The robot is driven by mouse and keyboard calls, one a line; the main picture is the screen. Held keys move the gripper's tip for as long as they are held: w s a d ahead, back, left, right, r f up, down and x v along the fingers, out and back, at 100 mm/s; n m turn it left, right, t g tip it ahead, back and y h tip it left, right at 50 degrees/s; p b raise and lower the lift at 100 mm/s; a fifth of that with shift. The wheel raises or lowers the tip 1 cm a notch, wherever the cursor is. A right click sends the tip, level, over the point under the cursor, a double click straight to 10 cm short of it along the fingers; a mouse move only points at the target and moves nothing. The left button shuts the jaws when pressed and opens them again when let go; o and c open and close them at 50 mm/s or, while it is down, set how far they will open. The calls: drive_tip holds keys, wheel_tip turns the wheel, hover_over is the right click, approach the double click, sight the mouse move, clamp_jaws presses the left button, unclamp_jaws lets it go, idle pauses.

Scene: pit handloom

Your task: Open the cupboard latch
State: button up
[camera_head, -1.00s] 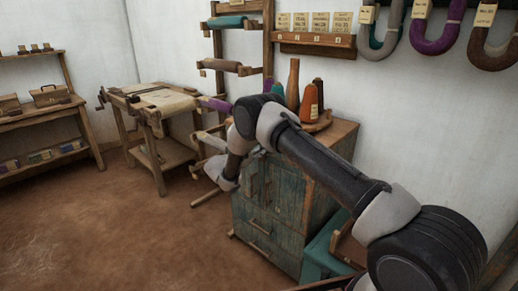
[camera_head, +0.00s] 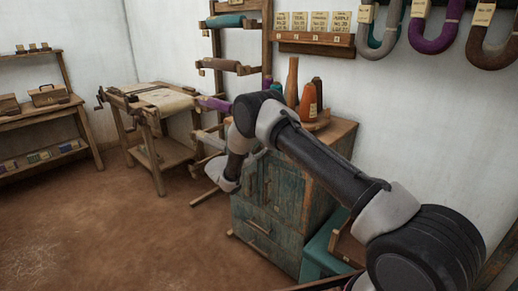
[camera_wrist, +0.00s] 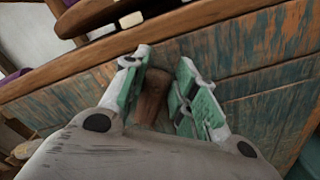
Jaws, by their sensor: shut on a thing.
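The cupboard (camera_head: 290,190) has worn blue-green painted doors and drawers and a brown wooden top. It stands against the wall behind my arm. In the wrist view its painted front (camera_wrist: 240,92) fills the right side, below a brown wooden edge. My gripper (camera_wrist: 162,72), with green-padded fingers, is at this front. A short brown wooden piece, which looks like the latch (camera_wrist: 150,98), sits between the fingers, and they are shut on it. In the head view my wrist hides most of the gripper and the latch.
Thread cones (camera_head: 308,103) stand on the cupboard top. A teal box (camera_head: 322,252) is close to its right side. A wooden rack (camera_head: 237,70) with rolls stands behind it. A wooden workbench (camera_head: 150,105) is to the left. The brown floor (camera_head: 110,225) at front left is clear.

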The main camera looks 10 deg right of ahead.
drive_tip(key=m, duration=0.3)
drive_tip(key=f+m, duration=0.1)
drive_tip(key=m, duration=0.6)
drive_tip(key=shift+s+d+f, duration=0.2)
drive_tip(key=shift+s+f, duration=0.05)
drive_tip(key=shift+s, duration=0.05)
drive_tip(key=shift+m, duration=0.5)
drive_tip(key=o, duration=1)
drive_tip(key=shift+o, duration=0.2)
drive_tip(key=v, duration=1.2)
